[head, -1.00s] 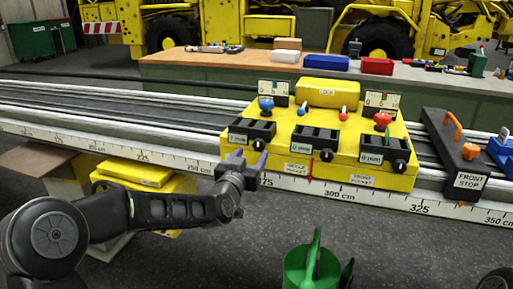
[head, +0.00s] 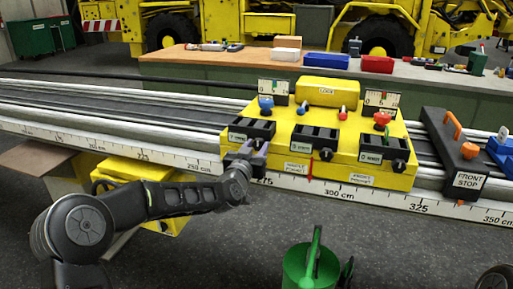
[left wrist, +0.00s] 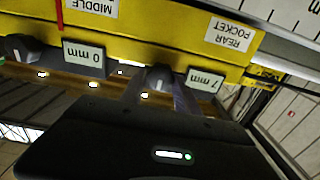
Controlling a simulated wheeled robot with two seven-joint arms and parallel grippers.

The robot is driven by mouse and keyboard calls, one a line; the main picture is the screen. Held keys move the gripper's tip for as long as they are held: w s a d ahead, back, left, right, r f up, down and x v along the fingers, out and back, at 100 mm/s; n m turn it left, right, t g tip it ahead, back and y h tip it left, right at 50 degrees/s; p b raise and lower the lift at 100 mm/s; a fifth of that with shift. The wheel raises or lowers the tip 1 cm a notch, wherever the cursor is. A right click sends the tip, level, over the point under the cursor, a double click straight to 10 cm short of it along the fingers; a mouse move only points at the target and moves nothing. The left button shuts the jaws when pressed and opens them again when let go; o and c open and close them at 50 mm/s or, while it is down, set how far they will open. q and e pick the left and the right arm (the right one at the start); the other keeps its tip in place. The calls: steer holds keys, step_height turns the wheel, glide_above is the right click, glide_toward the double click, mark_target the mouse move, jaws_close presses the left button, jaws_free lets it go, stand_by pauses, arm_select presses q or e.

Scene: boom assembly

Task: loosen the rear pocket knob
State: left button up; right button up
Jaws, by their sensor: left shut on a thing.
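The yellow carriage (head: 345,160) sits on the rail with three dark pockets along its front. The rear pocket (head: 252,129) is the leftmost. Its dark knob (left wrist: 158,77) shows in the left wrist view between a "7 mm" plate (left wrist: 205,82) and the middle pocket's plate, near the "REAR POCKET" label (left wrist: 230,33). My left gripper (head: 254,148) is at this knob, in front of the carriage's left end. In the left wrist view its fingers (left wrist: 158,92) are on both sides of the knob, shut on it. In the head view the gripper hides most of the knob.
The middle pocket knob (head: 326,154) and front pocket knob (head: 398,165) stick out to the right. A front stop (head: 465,160) stands on the rail farther right. A green watering can (head: 310,265) stands on the floor below. Floor in front of the rail is mostly clear.

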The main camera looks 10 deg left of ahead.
arm_select(q)
jaws_close()
